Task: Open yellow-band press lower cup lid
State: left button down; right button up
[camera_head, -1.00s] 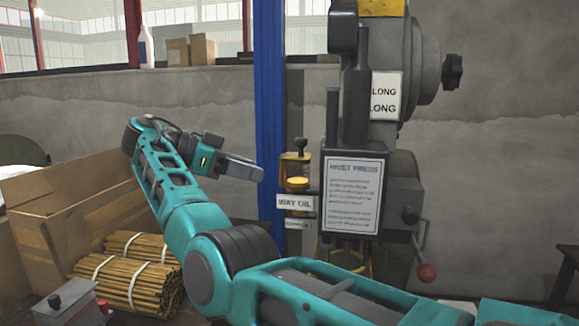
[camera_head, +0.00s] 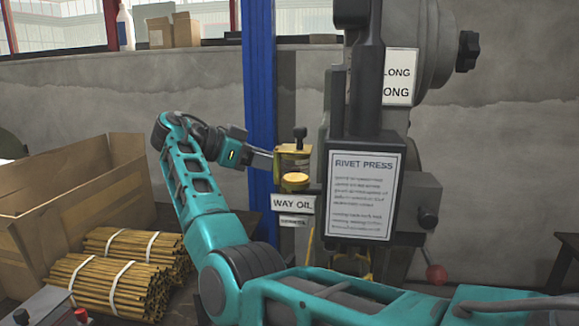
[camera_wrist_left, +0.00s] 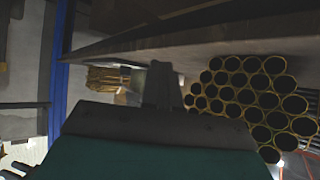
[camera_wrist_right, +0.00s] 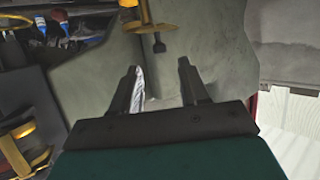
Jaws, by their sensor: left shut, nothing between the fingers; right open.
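The rivet press (camera_head: 432,200) stands right of centre with a yellow band at its top in the earlier view, now cut off. At its left side is an amber cup (camera_head: 288,160) with a black knob, and below it a round yellow lid (camera_head: 295,178), which looks shut, above the WAY OIL label (camera_head: 291,204). My right gripper (camera_head: 268,155) points right, just left of the amber cup. Its fingers are open and empty in the right wrist view (camera_wrist_right: 157,68). My left gripper (camera_wrist_left: 165,72) is shut and empty, outside the head view.
A blue post (camera_head: 259,90) stands behind my right gripper. Tied rod bundles (camera_head: 118,285) and a cardboard box (camera_head: 95,180) are at the left. Stacked tubes (camera_wrist_left: 255,95) are near my left gripper. Yellow-framed parts (camera_wrist_right: 20,140) show in the right wrist view.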

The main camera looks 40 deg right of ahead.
jog(key=x, duration=0.5)
jog(key=shift+d+f, duration=0.1)
jog(key=shift+d, duration=0.2)
jog(key=shift+c, duration=0.3)
grip_shut()
